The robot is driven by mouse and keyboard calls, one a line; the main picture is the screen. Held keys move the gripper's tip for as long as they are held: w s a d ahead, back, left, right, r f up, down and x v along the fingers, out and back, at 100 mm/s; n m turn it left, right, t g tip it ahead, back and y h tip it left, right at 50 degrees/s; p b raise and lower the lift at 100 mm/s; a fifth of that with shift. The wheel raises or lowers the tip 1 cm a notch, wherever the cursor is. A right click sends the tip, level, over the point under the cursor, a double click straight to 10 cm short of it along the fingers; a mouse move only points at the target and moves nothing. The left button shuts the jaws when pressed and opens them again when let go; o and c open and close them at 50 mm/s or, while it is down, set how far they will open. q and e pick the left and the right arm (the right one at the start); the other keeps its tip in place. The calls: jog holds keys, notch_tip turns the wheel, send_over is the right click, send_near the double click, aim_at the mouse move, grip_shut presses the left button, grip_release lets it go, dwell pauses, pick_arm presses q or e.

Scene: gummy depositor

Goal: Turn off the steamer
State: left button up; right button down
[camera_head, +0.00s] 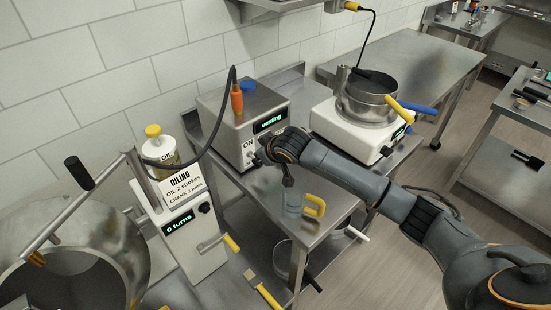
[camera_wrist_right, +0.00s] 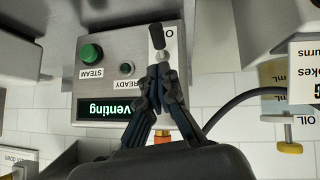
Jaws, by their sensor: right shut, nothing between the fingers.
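The steamer (camera_head: 222,125) is a steel box on the metal table. Its display (camera_head: 269,123) reads "venting" and also shows in the wrist view (camera_wrist_right: 116,109), upside down. A switch with a black lever (camera_wrist_right: 157,38) sits on a white plate on the panel, beside an "ON" label (camera_head: 247,144) that is partly hidden. My right gripper (camera_head: 262,156) is at the steamer's front. In the wrist view its shut, empty fingertips (camera_wrist_right: 159,70) are right by the base of the lever; whether they touch it I cannot tell. My left gripper is not in view.
The panel has a green STEAM button (camera_wrist_right: 92,53) and a READY lamp (camera_wrist_right: 127,68). An orange-handled hose end (camera_head: 237,99) stands by the steamer. The oiling unit (camera_head: 185,230) is left, a white hotplate with a pot (camera_head: 368,92) right.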

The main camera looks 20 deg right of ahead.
pick_arm(q)
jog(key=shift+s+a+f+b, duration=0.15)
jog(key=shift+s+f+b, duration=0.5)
jog(key=shift+b, duration=0.55)
pick_arm(e)
jog(key=s+d+r, duration=0.1)
jog(key=s+r, duration=0.4)
jog(key=s, duration=0.5)
jog(key=shift+s+d, duration=0.15)
jog(key=shift+d, duration=0.2)
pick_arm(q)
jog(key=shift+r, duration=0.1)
